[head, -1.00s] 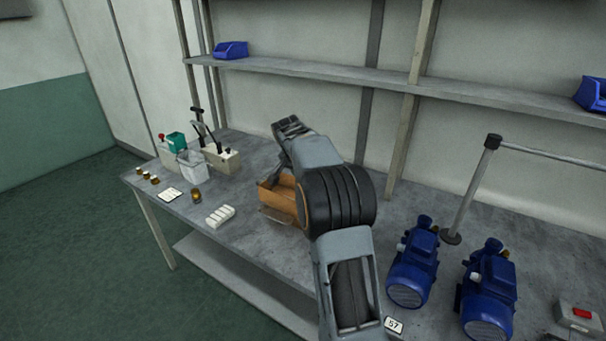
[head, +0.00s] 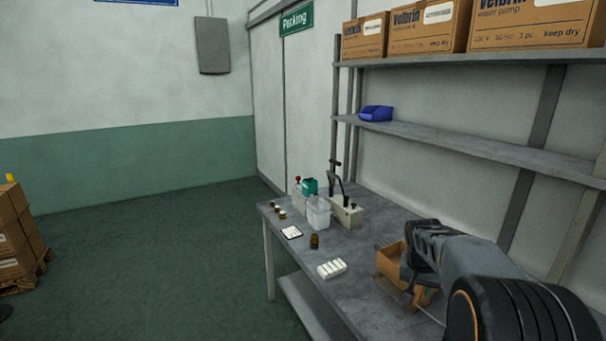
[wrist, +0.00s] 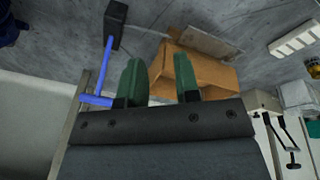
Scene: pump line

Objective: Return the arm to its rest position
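My arm reaches over the grey workbench (head: 365,290) from the lower right of the head view. My gripper (head: 418,250) is its dark end, above and beside an open brown cardboard box (head: 388,265); its fingers are hard to make out there. In the wrist view the two green fingers of my gripper (wrist: 160,78) stand apart with nothing held between them. The cardboard box (wrist: 205,70) shows beyond the fingers, partly hidden by them. I cannot tell whether the gripper touches it.
A white block row (head: 331,269), a brown bottle (head: 314,241), a clear tub (head: 318,212) and a lever device (head: 346,212) stand on the bench. A blue bar (wrist: 104,65) shows in the wrist view.

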